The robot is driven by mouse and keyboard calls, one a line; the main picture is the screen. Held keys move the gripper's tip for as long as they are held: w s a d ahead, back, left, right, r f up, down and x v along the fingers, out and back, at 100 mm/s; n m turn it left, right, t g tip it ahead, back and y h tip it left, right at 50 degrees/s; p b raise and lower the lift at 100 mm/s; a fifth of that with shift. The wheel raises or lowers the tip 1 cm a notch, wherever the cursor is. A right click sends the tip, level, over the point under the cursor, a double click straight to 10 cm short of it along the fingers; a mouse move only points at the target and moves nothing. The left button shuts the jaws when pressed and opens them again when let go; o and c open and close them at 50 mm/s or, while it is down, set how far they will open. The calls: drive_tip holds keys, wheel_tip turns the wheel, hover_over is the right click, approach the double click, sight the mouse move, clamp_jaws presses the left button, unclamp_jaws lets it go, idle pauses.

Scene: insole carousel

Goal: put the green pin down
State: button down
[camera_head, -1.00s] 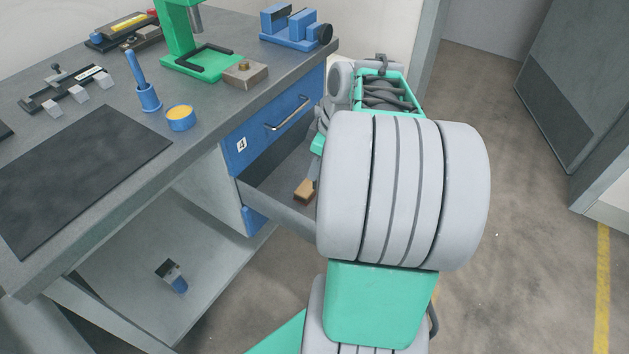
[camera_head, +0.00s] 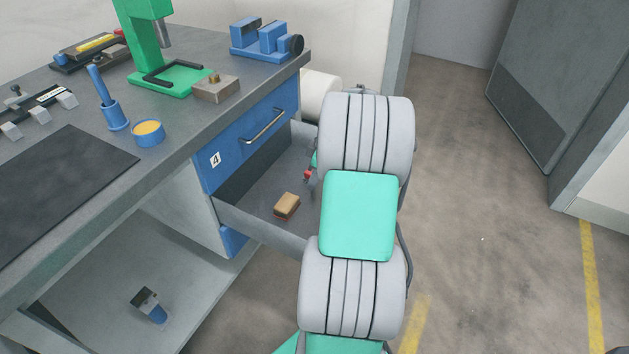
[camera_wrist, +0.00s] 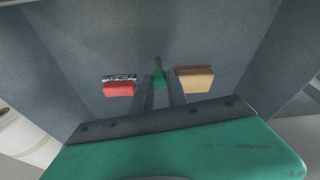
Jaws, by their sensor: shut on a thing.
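The green pin (camera_wrist: 158,78) shows in the wrist view between the dark fingertips of my gripper (camera_wrist: 161,85), which is shut on it. Only a small part of the pin is visible. The gripper points down into the open drawer (camera_wrist: 160,40). I cannot tell whether the pin touches the drawer floor. In the head view the open drawer (camera_head: 262,228) is under the workbench, and my arm hides the gripper and the pin.
In the drawer, a red block with a speckled side (camera_wrist: 118,88) lies left of the fingers and a tan block (camera_wrist: 195,80) lies right. The workbench (camera_head: 175,165) carries a green press (camera_head: 150,40), a blue vise (camera_head: 268,42) and a yellow-topped blue tin (camera_head: 148,134).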

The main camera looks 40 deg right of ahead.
drive_tip(key=shift+f, duration=0.1)
drive_tip(key=c, duration=1.3)
unclamp_jaws()
drive_tip(key=p+v, duration=0.4)
drive_tip(key=v, duration=0.8)
drive_tip(key=w+a+r+m, duration=0.2)
drive_tip(key=a, duration=1.5)
drive_tip(key=s+a+f+m, duration=0.1)
drive_tip(key=s+a+m, duration=0.1)
drive_tip(key=s+a, duration=0.3)
drive_tip(key=s+a+f+m+h, duration=0.1)
drive_tip(key=s+a, duration=0.4)
drive_tip(key=a, duration=0.6)
drive_tip(key=shift+s+f+m+h, duration=0.25)
drive_tip(key=shift+f+m+h, duration=0.05)
drive_tip(key=shift+f+m, duration=0.35)
